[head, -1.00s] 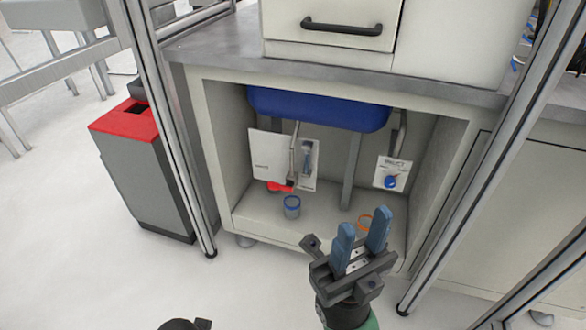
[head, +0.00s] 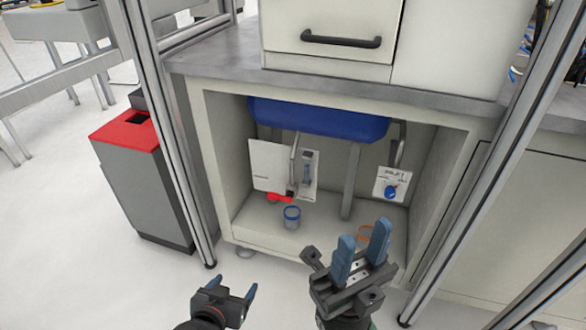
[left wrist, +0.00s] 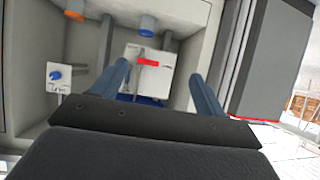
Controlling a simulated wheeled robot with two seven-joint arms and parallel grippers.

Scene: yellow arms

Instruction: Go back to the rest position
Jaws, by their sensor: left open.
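My left gripper (head: 238,293) is low in the head view, in front of the open cabinet (head: 215,140). Its two blue fingers are apart, with nothing between them. In the left wrist view my left gripper (left wrist: 160,82) also shows spread, empty fingers, with the cabinet's inside beyond them. My right gripper (head: 362,255) points up in front of the cabinet's lower right. Its blue fingers are apart and empty.
Inside the cabinet are a blue basin (head: 318,117), a red handle (head: 280,197) by white panels, a blue-rimmed cup (head: 292,217), a blue knob (head: 391,191) and an orange ring (head: 365,233). A red-topped bin (head: 125,133) stands left. Metal posts flank the cabinet.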

